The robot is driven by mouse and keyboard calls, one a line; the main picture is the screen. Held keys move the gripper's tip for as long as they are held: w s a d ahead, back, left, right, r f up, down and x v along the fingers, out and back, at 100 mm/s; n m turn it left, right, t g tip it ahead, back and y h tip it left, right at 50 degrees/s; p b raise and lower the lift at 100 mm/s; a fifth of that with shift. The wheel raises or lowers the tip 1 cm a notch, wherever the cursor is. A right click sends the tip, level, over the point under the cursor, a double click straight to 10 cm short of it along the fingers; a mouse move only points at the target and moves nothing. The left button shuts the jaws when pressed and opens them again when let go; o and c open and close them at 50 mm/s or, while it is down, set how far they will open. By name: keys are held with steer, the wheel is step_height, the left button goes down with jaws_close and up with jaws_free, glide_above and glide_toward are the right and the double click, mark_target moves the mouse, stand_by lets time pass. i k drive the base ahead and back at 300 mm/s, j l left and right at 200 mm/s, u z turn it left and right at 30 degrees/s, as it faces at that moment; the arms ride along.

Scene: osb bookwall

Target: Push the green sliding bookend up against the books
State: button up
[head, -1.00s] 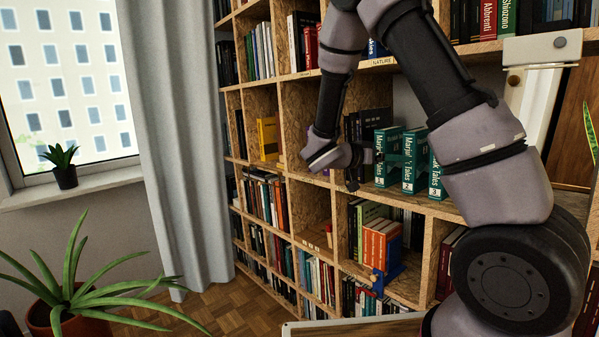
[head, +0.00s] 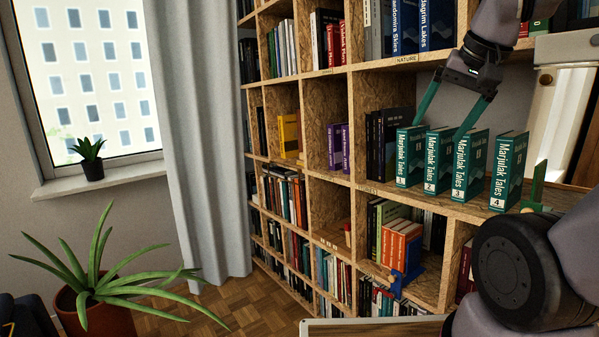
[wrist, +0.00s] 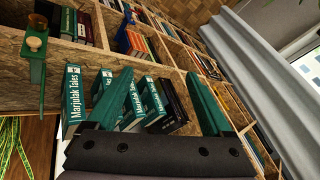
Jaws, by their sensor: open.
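The green bookend (head: 540,184) stands on the shelf to the right of the books, partly hidden by my arm. In the wrist view the bookend (wrist: 37,72) shows a pale round knob, with bare shelf between it and the book marked 4. The teal Marjulak Tales books, book 1 (head: 408,160), book 2 (head: 435,165), book 3 (head: 466,172) and book 4 (head: 508,172), stand upright in a spaced row. My gripper (head: 436,134) is open and empty, its teal fingers pointing down by the middle books. Whether they touch the books is unclear.
Dark books (head: 380,145) stand left of the row. A wooden upright divider (head: 356,130) bounds the compartment on the left. A shelf below holds orange books (head: 400,245) and a blue bookend (head: 408,277). A potted plant (head: 95,280) stands on the floor at left.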

mark_target(534, 205)
steer(key=z, duration=1.1)
